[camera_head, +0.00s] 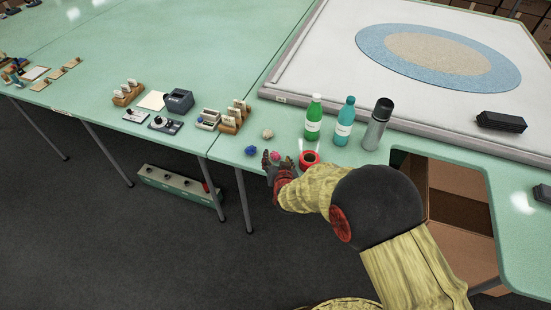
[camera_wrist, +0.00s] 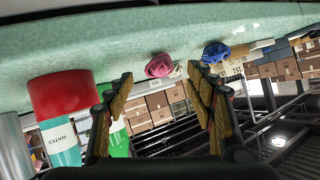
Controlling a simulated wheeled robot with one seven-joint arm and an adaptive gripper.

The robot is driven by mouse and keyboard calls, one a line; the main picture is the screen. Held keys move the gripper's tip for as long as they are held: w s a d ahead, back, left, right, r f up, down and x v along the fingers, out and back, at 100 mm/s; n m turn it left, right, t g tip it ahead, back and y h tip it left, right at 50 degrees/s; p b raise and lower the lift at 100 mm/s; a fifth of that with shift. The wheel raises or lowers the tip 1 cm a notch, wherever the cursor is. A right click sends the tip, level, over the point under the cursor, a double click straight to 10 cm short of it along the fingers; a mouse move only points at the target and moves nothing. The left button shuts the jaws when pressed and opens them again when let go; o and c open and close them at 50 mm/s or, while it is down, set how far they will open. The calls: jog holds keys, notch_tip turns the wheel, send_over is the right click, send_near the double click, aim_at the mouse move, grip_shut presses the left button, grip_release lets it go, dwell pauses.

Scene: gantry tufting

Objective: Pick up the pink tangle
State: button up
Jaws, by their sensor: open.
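The pink tangle (camera_head: 276,155) is a small round bundle on the green table near its front edge. It also shows in the wrist view (camera_wrist: 159,66), where the picture is upside down, and it appears between the fingertips and beyond them. My gripper (camera_head: 277,163) is open and empty, close to the pink tangle on its front side. In the wrist view its two fingers (camera_wrist: 161,77) are spread wide, one on each side of the tangle. I cannot tell whether a finger touches it.
A blue tangle (camera_head: 250,150) lies left of the pink one, a beige tangle (camera_head: 267,134) behind it. A red roll (camera_head: 310,158) sits close on the right. A green bottle (camera_head: 314,120), a teal bottle (camera_head: 344,122) and a grey flask (camera_head: 377,125) stand behind right.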

aim_at(275, 156)
jog(key=shift+x, duration=1.35)
jog(key=shift+s, duration=0.1)
jog(key=c, duration=0.3)
jog(key=c, duration=0.4)
jog(key=shift+c, duration=0.5)
